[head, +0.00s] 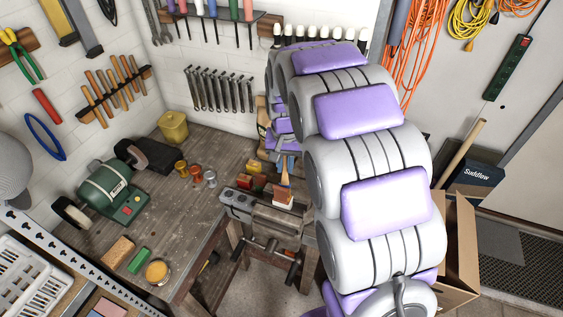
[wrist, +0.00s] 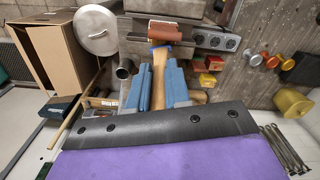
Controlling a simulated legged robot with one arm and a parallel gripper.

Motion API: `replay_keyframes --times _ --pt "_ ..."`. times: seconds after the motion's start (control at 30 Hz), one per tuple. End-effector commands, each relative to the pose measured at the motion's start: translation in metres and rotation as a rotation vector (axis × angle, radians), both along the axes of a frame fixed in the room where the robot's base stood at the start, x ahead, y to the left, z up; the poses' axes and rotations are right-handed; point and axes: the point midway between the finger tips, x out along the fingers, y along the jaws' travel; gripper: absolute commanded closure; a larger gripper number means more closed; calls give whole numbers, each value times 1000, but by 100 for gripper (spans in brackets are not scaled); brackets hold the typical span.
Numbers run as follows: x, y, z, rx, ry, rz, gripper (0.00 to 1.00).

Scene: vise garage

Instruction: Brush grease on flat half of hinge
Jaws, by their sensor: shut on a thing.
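My gripper (wrist: 158,72) has blue fingers that are shut on the wooden handle of a brush (wrist: 158,57). In the head view the brush (head: 283,193) points down over the metal vise (head: 262,218) at the bench's front edge. The vise jaws also show in the wrist view (wrist: 165,9), just beyond the bristles. I cannot make out the hinge; the brush and vise may hide it. I cannot tell whether the bristles touch anything. My arm covers the right of the head view.
A green grinder (head: 108,188) is at left, with a round orange tin (head: 157,271) nearer. Red and yellow blocks (wrist: 206,70) lie beside the brush. A cardboard box (head: 455,245) stands right.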

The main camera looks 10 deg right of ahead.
Motion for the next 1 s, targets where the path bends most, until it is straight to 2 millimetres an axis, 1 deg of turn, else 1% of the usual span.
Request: replay_keyframes --times 0.27,0.67,1.0 --pt "1 1 0 0 -1 1 100" --pt "9 11 -2 0 0 1 100" --pt "10 12 -2 0 1 0 100"
